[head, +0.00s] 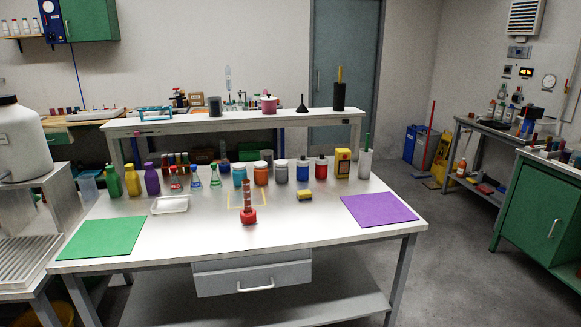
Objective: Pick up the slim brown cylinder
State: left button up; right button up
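A slim brown upright cylinder (247,192) with lighter bands stands near the middle of the white table (290,230). Its lower end meets a wider red base (249,216); I cannot tell whether it is set into the base or joined to it. A thin brown-yellow stick (340,73) also stands upright out of a black cylinder (339,97) on the raised back shelf. Neither of my grippers shows in the head view.
A yellow outline (233,207) marks the tabletop behind the red base. A green mat (100,238) lies left and a purple mat (379,210) right. Several bottles and jars line the back, with a white tray (170,205) and yellow sponge (305,195) before them. The front middle is clear.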

aim_at(246, 183)
jog(key=i+l, duration=0.25)
jog(key=l, duration=0.15)
jog(key=i+l, duration=0.25)
jog(key=l, duration=0.2)
jog(key=i+l, duration=0.2)
jog(key=l, duration=0.2)
jog(key=i+l, duration=0.25)
jog(key=l, duration=0.2)
jog(key=i+l, duration=0.25)
jog(key=l, duration=0.15)
